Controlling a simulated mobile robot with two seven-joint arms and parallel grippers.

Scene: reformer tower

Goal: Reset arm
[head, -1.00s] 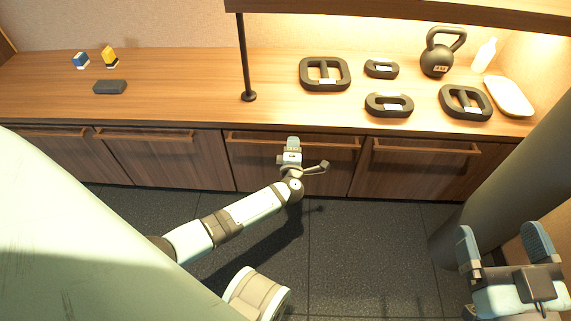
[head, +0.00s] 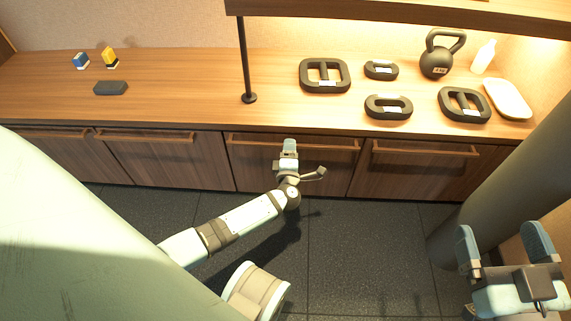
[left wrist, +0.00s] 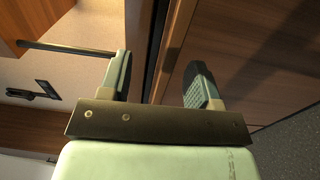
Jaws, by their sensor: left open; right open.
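My left gripper (head: 289,147) is in front of the cabinet drawers in the head view, below the counter edge and close to a drawer handle (head: 300,142). In the left wrist view its two fingers (left wrist: 158,82) are apart with nothing between them. My right gripper (head: 506,243) is at the lower right of the head view, its two fingers upright, apart and empty. It is beside a grey column and far from the counter objects.
The wooden counter (head: 190,85) holds a kettlebell (head: 436,62), several black weights, a white bottle (head: 484,56), a pale tray (head: 508,98), a dark block (head: 111,88) and two small items. A post (head: 244,60) stands mid-counter under a shelf. The dark floor (head: 370,255) is clear.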

